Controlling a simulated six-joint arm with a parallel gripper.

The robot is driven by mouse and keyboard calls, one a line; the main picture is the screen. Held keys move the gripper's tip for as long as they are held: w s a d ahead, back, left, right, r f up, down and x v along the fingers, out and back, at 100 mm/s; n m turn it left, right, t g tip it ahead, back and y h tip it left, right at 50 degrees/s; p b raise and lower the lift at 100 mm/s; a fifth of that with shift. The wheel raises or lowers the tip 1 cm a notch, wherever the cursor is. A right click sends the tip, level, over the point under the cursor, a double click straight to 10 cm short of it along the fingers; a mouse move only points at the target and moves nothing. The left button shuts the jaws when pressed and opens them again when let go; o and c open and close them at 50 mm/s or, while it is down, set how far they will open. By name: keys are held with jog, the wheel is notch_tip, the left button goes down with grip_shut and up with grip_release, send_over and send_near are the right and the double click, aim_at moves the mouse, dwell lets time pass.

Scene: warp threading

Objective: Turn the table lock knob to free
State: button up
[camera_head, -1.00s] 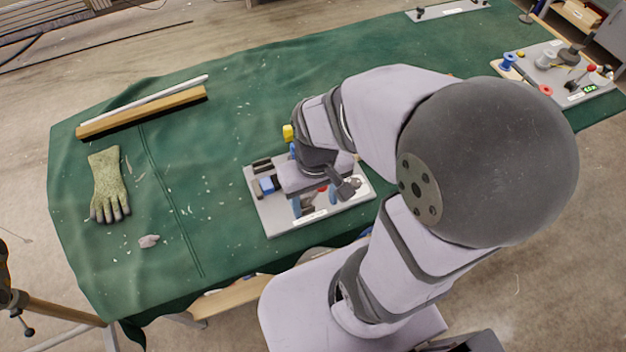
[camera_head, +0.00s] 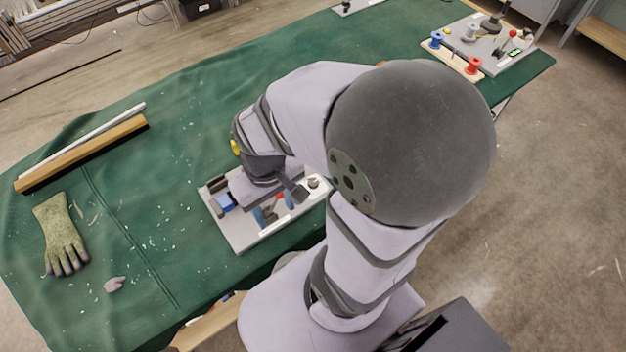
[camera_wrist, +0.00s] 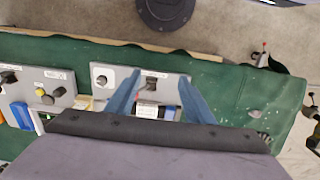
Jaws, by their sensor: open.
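A grey board (camera_head: 240,240) with small fixtures lies on the green table under my arm in the head view. A dark round knob (camera_head: 313,182) stands near its right end. I cannot read the labels, so I cannot tell for sure which one is the table lock knob. My gripper (camera_wrist: 159,80) is open, its two blue fingers spread above the board. A small dark fixture (camera_wrist: 150,83) shows between them, apart from both. The gripper body hides the lower part of the wrist view.
A blue block (camera_head: 226,203) sits on the board's left part. A glove (camera_head: 60,232), a wooden bar (camera_head: 85,153) and a stone (camera_head: 115,284) lie to the left. Another board with spools (camera_head: 490,45) is at the far right. Open green cloth lies behind my arm.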

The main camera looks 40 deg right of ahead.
jog(key=s+d+f+m+g+b, duration=0.2)
jog(key=s+d+f+m+b, duration=0.2)
jog(key=d+f, duration=0.35)
jog(key=m+t+y+b, duration=0.3)
jog(key=m+t+y, duration=0.15)
jog(key=m, duration=1.65)
send_near(313, 184)
jog(key=shift+w+f+h, duration=0.1)
jog(key=shift+w+h, duration=0.1)
jog(key=shift+h, duration=0.15)
jog(key=shift+p+x, duration=0.3)
jog(key=shift+x, duration=3.35)
